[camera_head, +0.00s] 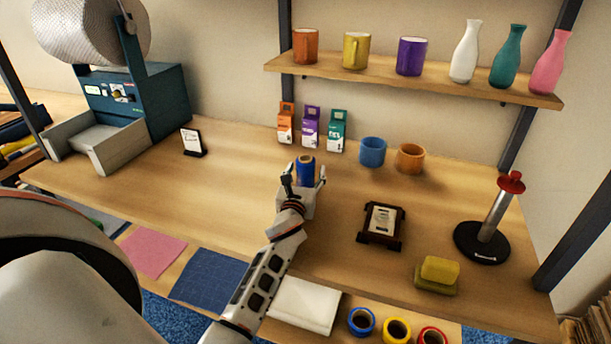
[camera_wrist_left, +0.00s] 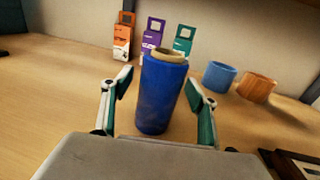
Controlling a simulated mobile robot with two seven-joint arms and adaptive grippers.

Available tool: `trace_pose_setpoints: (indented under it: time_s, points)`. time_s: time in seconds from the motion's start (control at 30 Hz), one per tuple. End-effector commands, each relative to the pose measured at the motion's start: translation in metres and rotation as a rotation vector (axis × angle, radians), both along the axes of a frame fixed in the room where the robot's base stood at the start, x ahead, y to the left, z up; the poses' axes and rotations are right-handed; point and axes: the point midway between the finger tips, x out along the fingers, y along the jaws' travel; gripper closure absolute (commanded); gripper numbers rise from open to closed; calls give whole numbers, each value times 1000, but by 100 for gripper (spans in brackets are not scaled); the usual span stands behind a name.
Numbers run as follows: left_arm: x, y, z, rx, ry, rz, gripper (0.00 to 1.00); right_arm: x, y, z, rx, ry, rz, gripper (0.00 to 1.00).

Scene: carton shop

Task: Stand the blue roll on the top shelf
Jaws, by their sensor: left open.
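The blue roll (camera_head: 306,168) stands upright on the wooden bench in front of the small boxes. It is a dark blue cylinder with a tan core at its top, clear in the left wrist view (camera_wrist_left: 162,95). My left gripper (camera_head: 304,182) is open, with the roll standing between or just beyond its two fingertips; in the wrist view (camera_wrist_left: 161,95) a gap shows on both sides. The top shelf (camera_head: 400,77) is a wooden board on the wall above, holding orange, yellow and purple mugs and white, teal and pink bottles. My right gripper is not in view.
Orange, purple and teal boxes (camera_head: 311,127) stand behind the roll, with a blue cup (camera_head: 372,152) and an orange cup (camera_head: 410,158) to their right. A framed plaque (camera_head: 382,226) and a black-based stand (camera_head: 482,243) are at right. The shelf has gaps between its mugs.

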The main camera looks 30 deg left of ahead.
Motion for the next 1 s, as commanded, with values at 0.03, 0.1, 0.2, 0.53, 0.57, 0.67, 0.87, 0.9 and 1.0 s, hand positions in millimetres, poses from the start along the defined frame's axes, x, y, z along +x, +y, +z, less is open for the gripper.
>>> trace_pose_setpoints:
  time_s: [0.03, 0.1, 0.2, 0.53, 0.57, 0.67, 0.87, 0.9, 1.0]
  points:
    - [0, 0, 0, 0, 0, 0, 43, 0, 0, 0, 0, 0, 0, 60]
    - [0, 0, 0, 0, 0, 0, 62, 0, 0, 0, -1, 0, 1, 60]
    - [0, 0, 0, 0, 0, 0, 88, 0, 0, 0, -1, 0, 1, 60]
    - [0, 0, 2, 1, -2, 0, 94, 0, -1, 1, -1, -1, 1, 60]
    - [0, 0, 4, 1, -3, 0, 94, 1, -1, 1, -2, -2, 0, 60]
    - [0, 1, 10, 3, -4, 0, 94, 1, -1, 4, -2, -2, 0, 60]
    - [0, 0, 38, 4, -5, -1, 94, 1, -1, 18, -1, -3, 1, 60]
    - [0, 1, 47, 5, -7, -1, 94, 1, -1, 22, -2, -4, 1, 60]
    - [0, 1, 73, 7, -6, -1, 94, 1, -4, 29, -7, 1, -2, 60]
